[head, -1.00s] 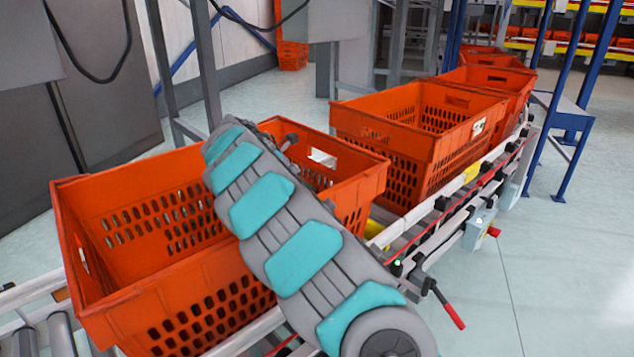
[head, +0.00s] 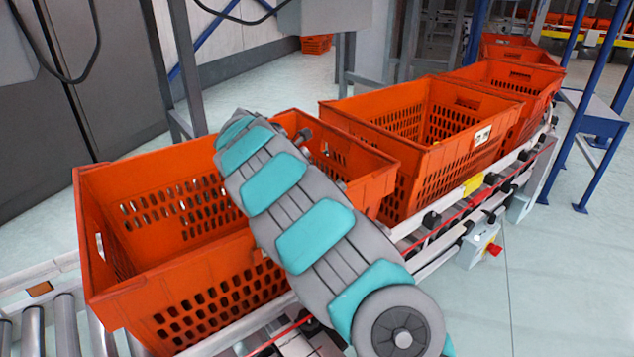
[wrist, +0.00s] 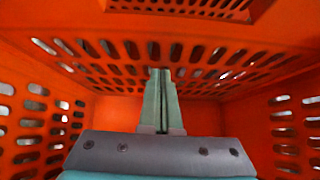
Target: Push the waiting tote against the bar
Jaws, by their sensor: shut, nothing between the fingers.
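Orange perforated totes stand in a row on a roller conveyor. The nearest tote (head: 165,275) is at the left in the head view, and my arm reaches over its near wall into it. A second tote (head: 440,165) stands just behind it. In the wrist view my gripper (wrist: 160,72) is shut and empty, inside an orange tote, pointing at its slotted wall (wrist: 200,55). I cannot tell whether the fingertips touch that wall. In the head view the arm hides the gripper. I cannot make out which part is the bar.
More totes (head: 515,80) stand farther along the conveyor. Its side rail (head: 440,232) carries a control box (head: 478,245) with a red knob. Bare rollers (head: 65,325) show at the lower left. Blue posts stand at the right, grey posts and cabinets at the left.

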